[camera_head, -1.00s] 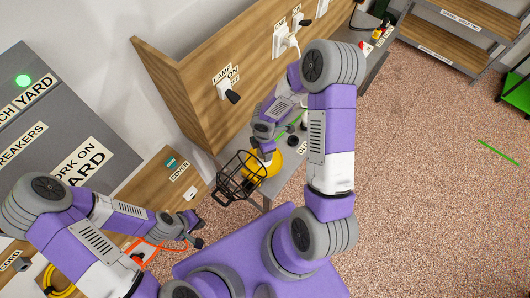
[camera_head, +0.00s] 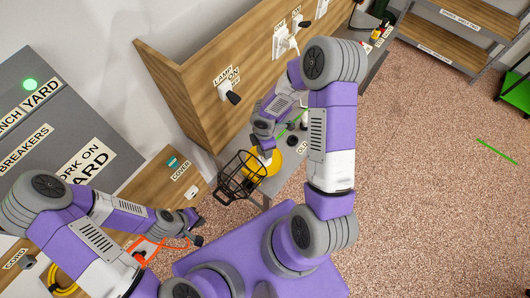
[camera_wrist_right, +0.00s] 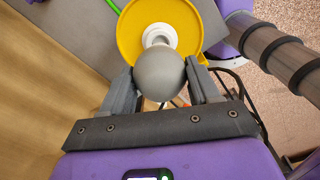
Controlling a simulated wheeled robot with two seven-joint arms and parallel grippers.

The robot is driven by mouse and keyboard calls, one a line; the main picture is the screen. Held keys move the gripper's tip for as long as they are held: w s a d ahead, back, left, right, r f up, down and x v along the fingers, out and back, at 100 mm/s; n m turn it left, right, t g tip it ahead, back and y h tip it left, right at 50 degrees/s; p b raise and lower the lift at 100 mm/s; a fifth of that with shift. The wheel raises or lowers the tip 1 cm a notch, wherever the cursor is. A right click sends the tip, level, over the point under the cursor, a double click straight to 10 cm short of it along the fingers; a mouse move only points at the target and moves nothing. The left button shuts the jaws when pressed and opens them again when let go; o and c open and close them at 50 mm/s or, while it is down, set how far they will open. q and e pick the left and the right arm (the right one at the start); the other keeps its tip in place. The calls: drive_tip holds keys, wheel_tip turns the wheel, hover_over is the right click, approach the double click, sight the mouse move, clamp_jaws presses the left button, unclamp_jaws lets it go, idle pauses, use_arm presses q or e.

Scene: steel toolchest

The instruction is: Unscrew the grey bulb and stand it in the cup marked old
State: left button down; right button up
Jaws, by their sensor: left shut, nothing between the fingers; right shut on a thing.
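The grey bulb (camera_wrist_right: 160,72) is round and sits between the fingers of my right gripper (camera_wrist_right: 155,85) in the right wrist view. My right gripper is shut on it. Behind the bulb is a white socket in the yellow lamp shade (camera_wrist_right: 183,18); the bulb hides part of the socket, so I cannot tell whether they are still joined. In the head view the yellow shade (camera_head: 264,161) is below my right gripper (camera_head: 265,150). The "OLD" label (camera_head: 302,147) lies on the bench beside a dark round thing (camera_head: 292,140). My left gripper (camera_head: 197,227) is shut and empty at lower left.
A black wire cage (camera_head: 240,177) hangs at the bench's near end, beside the shade. A wooden panel with a lamp switch (camera_head: 232,97) rises behind the bench. An orange cable (camera_head: 160,243) lies near my left gripper. The speckled floor at right is mostly clear.

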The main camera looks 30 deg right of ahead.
wheel_tip(320, 180, up, 6)
drive_tip(key=p, duration=0.2)
drive_tip(key=shift+f+p, duration=0.2)
drive_tip(key=shift+p, duration=0.1)
drive_tip(key=w+d+f, duration=0.1)
drive_tip(key=d+f, duration=0.2)
drive_tip(key=d, duration=0.5)
drive_tip(key=w+d+f, duration=0.2)
drive_tip(key=d+f, duration=0.1)
drive_tip(key=d, duration=0.5)
drive_tip(key=shift+w+d+f, duration=0.2)
drive_tip(key=shift+w+d, duration=0.05)
drive_tip(key=shift+w, duration=0.05)
drive_tip(key=shift+f, duration=0.1)
drive_tip(key=shift+f+b, duration=2.55)
drive_tip(key=shift+f, duration=0.25)
drive_tip(key=shift+f+b, duration=1.25)
drive_tip(key=shift+f, duration=0.05)
drive_tip(key=o, duration=0.9)
drive_tip(key=shift+c, duration=0.2)
